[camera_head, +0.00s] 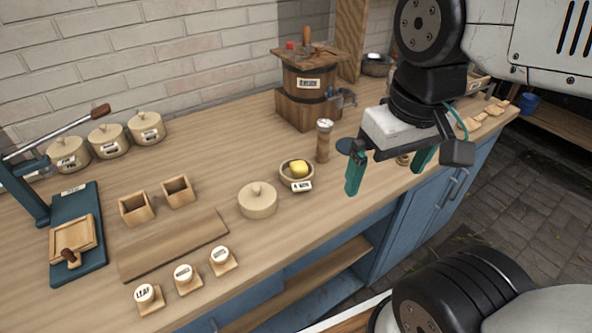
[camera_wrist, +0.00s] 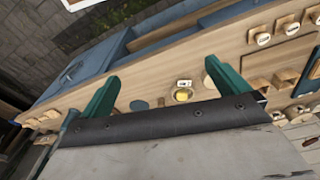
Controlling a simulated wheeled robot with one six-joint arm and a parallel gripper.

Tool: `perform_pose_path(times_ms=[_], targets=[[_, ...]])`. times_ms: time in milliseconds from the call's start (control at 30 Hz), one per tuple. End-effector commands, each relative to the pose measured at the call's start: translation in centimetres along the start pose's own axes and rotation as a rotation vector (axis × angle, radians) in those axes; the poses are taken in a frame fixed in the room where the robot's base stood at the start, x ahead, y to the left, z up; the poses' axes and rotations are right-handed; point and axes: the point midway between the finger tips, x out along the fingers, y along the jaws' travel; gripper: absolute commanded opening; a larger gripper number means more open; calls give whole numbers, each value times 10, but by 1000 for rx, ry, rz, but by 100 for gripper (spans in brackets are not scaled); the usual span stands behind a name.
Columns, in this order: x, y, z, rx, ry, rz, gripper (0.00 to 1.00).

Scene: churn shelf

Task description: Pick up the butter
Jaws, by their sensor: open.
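The yellow butter (camera_head: 299,168) sits in a small round wooden dish (camera_head: 285,178) with a white label, near the front of the counter in the head view. In the wrist view the butter (camera_wrist: 182,95) lies between and beyond the two fingers. My gripper (camera_head: 388,176) is open and empty, to the right of the butter and above the counter's front edge. Its green fingers point down, well apart from the dish. The wrist view shows both fingers (camera_wrist: 165,92) spread wide.
A round wooden lid (camera_head: 258,200) lies left of the dish. A pepper-mill-like wooden cylinder (camera_head: 324,142) stands behind it on the right. A wooden churn (camera_head: 308,88) is at the back. Several stamps (camera_head: 184,278) and a board (camera_head: 173,245) lie to the left.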

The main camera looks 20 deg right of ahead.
Motion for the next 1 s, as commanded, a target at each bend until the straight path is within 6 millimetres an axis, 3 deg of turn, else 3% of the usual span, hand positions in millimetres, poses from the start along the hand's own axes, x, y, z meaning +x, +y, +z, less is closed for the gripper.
perform_pose_path(times_ms=[400, 533, 633, 767, 1000], targets=[[0, 0, 0, 0, 0, 0, 100], [3, -1, -1, -4, -17, -1, 66], [12, -2, -6, -11, -70, -1, 66], [25, -5, -30, -22, -153, -1, 66], [62, -15, -105, -1, -239, 5, 66]])
